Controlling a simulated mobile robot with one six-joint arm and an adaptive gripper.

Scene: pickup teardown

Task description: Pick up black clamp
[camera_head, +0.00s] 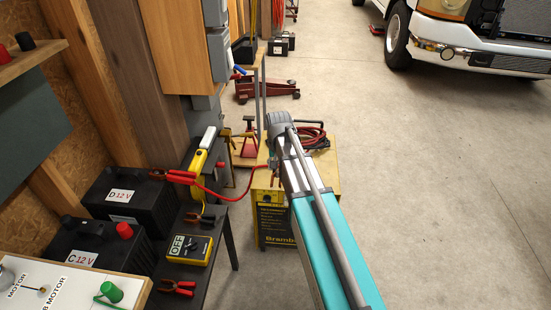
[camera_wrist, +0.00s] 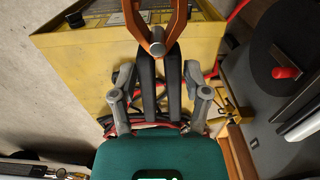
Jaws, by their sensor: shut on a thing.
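The black clamp (camera_wrist: 173,85) shows in the wrist view, with two black handles and copper-coloured jaws at the top. My gripper (camera_wrist: 158,78) has its grey fingers on either side of the handles and is shut on the clamp. The copper jaws point away from my palm, over the yellow box. In the head view my arm reaches over the yellow charger box (camera_head: 270,225) and hides the clamp and fingertips. The box also shows in the wrist view (camera_wrist: 85,60).
Red and black cables (camera_head: 314,138) lie on the box. A red clamp (camera_head: 178,177) is at battery D (camera_head: 125,205), beside battery C (camera_head: 95,248). A yellow meter (camera_head: 190,248) and another red clamp (camera_head: 178,287) lie nearby. The floor (camera_head: 440,190) to the right is clear.

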